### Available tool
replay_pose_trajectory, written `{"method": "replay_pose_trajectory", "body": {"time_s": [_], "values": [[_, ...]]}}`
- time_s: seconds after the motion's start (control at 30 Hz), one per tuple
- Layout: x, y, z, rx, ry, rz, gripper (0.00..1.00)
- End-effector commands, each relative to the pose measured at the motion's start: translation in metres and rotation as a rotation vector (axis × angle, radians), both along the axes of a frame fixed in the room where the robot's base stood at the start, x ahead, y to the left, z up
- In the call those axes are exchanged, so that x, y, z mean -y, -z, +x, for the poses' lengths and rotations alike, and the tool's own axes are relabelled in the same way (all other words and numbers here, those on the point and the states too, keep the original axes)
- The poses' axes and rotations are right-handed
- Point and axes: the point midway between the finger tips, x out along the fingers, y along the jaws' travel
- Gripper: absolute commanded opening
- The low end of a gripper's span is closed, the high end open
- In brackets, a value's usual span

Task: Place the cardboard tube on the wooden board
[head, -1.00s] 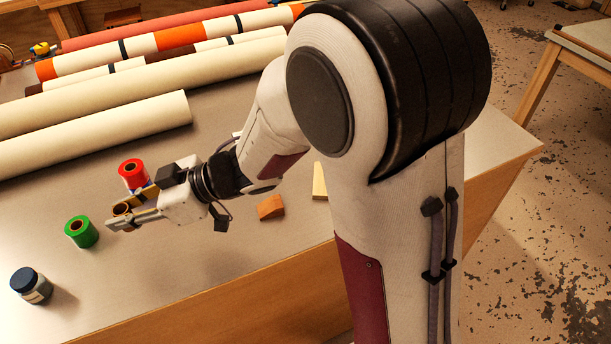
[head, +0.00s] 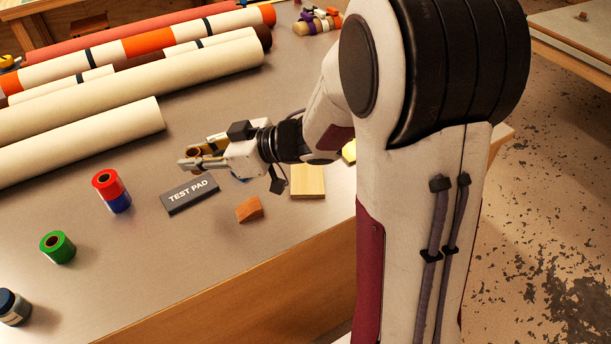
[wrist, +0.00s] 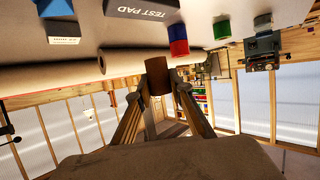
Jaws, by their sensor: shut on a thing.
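The brown cardboard tube (wrist: 157,76) is upright between my gripper's fingers in the wrist view. In the head view only a small part of the tube (head: 193,151) shows between the fingertips. My gripper (head: 191,157) is shut on it and holds it above the table, behind the test pad. The pale wooden board (head: 308,182) lies flat on the table to the right of the gripper, near the front edge. Its far side is close to my wrist in the picture. No tube is on it.
The dark test pad (head: 189,195) lies left of an orange-brown wedge (head: 249,209). A red roll on a blue one (head: 111,190), a green roll (head: 58,247) and a jar (head: 12,307) stand left. Long rolls (head: 80,142) fill the back. A small blue thing is partly hidden under my gripper.

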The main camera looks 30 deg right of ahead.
Motion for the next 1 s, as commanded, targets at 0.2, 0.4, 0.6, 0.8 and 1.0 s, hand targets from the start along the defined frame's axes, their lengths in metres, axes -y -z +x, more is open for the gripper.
{"method": "replay_pose_trajectory", "body": {"time_s": [0.2,0.4,0.6,0.8,1.0], "values": [[0.052,-0.002,0.001,0.003,0.094,-0.003,0.12],[0.097,-0.004,-0.002,0.004,0.174,-0.005,0.12],[0.140,-0.006,-0.010,0.004,0.252,-0.006,0.12],[0.182,-0.007,-0.023,0.002,0.328,-0.006,0.12],[0.217,-0.009,-0.038,0.001,0.393,-0.005,0.12]]}}
